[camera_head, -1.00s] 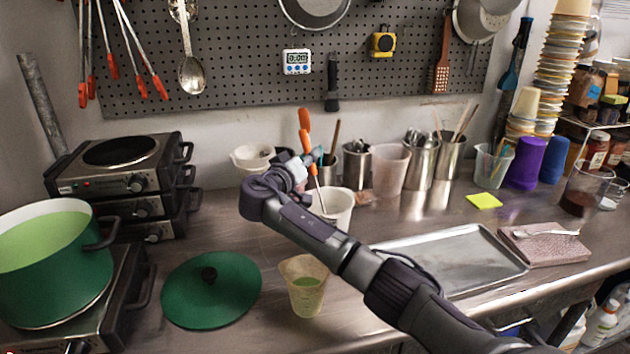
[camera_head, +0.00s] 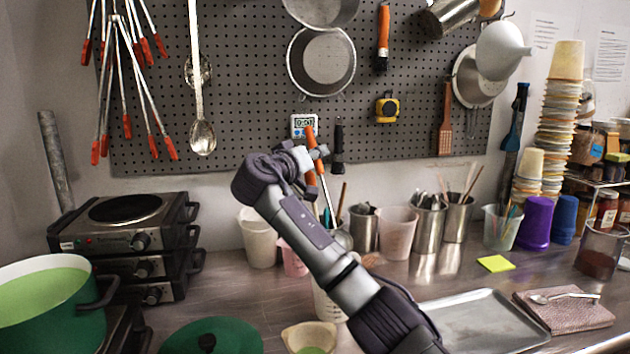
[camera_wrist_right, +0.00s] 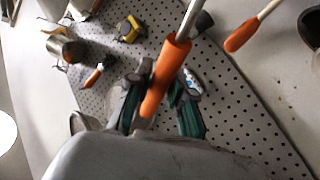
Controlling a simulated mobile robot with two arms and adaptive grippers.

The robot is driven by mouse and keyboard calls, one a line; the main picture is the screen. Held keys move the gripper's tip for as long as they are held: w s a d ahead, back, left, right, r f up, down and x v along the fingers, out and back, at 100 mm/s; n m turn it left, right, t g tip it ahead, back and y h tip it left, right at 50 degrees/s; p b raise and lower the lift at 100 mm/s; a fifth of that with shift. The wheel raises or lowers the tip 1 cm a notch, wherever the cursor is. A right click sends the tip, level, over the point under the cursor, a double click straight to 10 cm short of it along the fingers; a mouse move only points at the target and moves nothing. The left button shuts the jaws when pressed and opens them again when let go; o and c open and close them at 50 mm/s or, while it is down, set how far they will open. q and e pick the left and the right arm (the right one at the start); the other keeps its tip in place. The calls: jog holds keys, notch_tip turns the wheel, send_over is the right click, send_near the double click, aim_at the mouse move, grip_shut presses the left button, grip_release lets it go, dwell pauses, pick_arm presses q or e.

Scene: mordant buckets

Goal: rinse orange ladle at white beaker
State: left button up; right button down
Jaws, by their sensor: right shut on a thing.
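My right gripper (camera_head: 314,155) is shut on the orange handle of the ladle (camera_head: 310,180), which hangs steeply, tilted. Its metal bowl (camera_head: 342,239) shows below, to the right of my arm. In the right wrist view the orange handle (camera_wrist_right: 166,74) lies between the two fingers of my right gripper (camera_wrist_right: 160,104). A white beaker (camera_head: 326,304) stands on the counter below the ladle, partly hidden by my arm. The bowl appears above its rim; the exact gap cannot be told. My left gripper is out of view.
A pale container of green liquid (camera_head: 309,340) and a green lid (camera_head: 212,335) are in front. A taller white container (camera_head: 258,240) and a pink one (camera_head: 292,260) stand behind. Metal cups and a clear beaker line the wall. A metal tray (camera_head: 490,325) lies right.

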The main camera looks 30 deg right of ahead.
jog(key=shift+r, duration=0.85)
jog(key=shift+r+p, duration=0.35)
jog(key=s+r+m+p, duration=0.1)
jog(key=p, duration=0.3)
jog(key=s+r+m+p, duration=0.1)
jog(key=p, duration=0.4)
jog(key=shift+d+r+m, duration=0.25)
jog(key=shift+m, duration=0.15)
jog(key=s+d+m+g+h+p, duration=0.1)
jog(key=s+d+m+h+p, duration=0.15)
jog(key=s+p, duration=0.35)
jog(key=m+b, duration=0.1)
jog(key=b, duration=1.2)
send_over(344, 238)
jog(key=w+d, duration=0.3)
jog(key=w, duration=0.1)
notch_tip(344, 238, down, 16)
jog(key=shift+a+r+g+y, duration=0.15)
jog(key=shift+a+g+y, duration=0.05)
jog(key=shift+g+y, duration=0.2)
